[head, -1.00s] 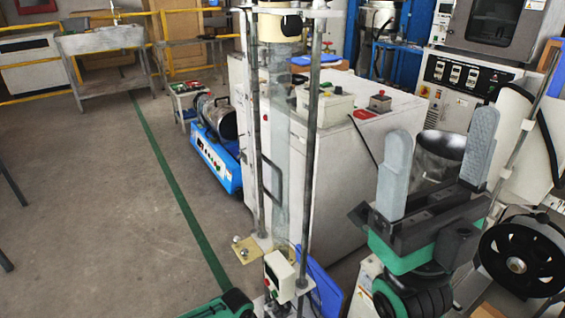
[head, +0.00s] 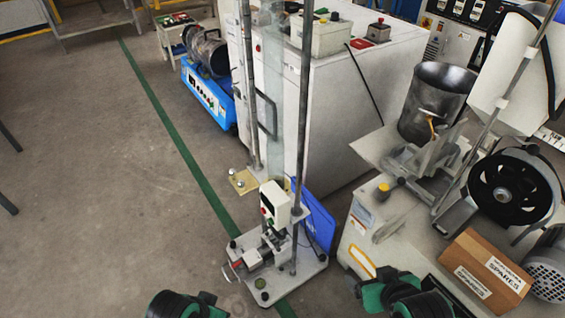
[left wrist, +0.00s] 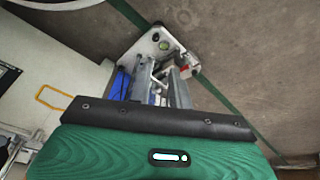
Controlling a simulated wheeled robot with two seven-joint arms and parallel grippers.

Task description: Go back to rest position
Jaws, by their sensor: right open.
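My right gripper (head: 402,294) is low in the head view, near the bottom edge, in front of the white machine with the cardboard box. Only its dark and green parts show, and I see nothing held. My left arm's dark and green part is at the bottom edge, left of the test stand. In the left wrist view the green and black body of my left gripper (left wrist: 160,148) fills the lower part. Its fingers do not show, so I cannot tell its opening.
A tall test stand with a white base (head: 290,272) stands between my arms. A cardboard box (head: 485,275), a black wheel (head: 515,188) and a metal drum (head: 435,100) are at the right. A blue machine (head: 208,95) stands farther back. The floor at left (head: 90,210) is clear.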

